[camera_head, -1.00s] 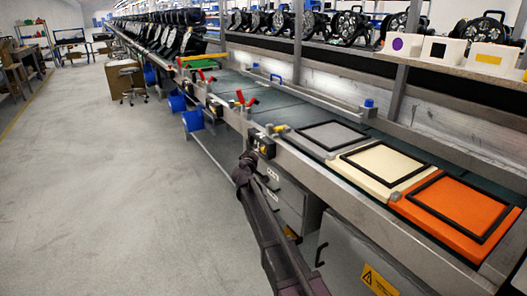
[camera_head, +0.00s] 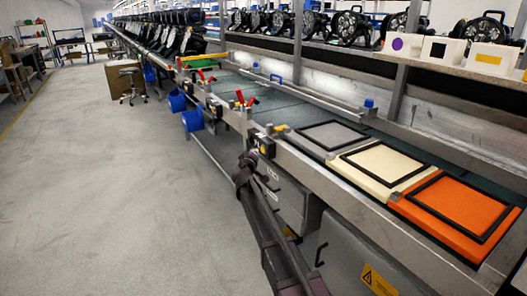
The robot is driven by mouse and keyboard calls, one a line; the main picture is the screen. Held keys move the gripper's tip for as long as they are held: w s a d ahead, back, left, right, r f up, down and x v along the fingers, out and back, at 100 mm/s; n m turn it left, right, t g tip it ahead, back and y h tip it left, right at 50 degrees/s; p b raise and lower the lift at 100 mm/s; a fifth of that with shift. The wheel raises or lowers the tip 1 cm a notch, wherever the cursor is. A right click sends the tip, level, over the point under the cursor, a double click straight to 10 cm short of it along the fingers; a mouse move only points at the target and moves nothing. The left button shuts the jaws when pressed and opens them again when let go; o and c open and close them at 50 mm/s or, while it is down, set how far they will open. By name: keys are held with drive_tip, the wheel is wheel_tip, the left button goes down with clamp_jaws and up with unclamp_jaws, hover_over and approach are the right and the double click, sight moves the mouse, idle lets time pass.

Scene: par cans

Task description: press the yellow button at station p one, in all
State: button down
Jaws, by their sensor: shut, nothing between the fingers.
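A small dark box with a yellow button (camera_head: 264,151) is mounted on the front rail of the conveyor line, near the middle of the view. My gripper (camera_head: 247,158) is at the end of my dark arm, just left of this box and slightly below it. It is shut, with nothing held. A narrow gap seems to show between its tip and the box. A similar dark box (camera_head: 215,108) sits farther along the rail. I cannot read a station label on either box.
Grey, cream and orange panels (camera_head: 463,208) with black frames lie on the line to the right. Grey cabinets (camera_head: 350,262) stand below the rail. Blue bins (camera_head: 192,120) hang farther along. The floor (camera_head: 110,190) to the left is clear.

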drive_tip(key=shift+w+d, duration=0.4)
drive_tip(key=shift+d, duration=0.3)
idle(1.6)
drive_tip(key=shift+s+a, duration=0.45)
drive_tip(key=shift+a, duration=0.2)
drive_tip(key=shift+a, duration=0.1)
drive_tip(key=shift+s+a, duration=0.7)
drive_tip(key=shift+a, duration=0.3)
drive_tip(key=shift+s+a, duration=0.7)
drive_tip(key=shift+a, duration=0.3)
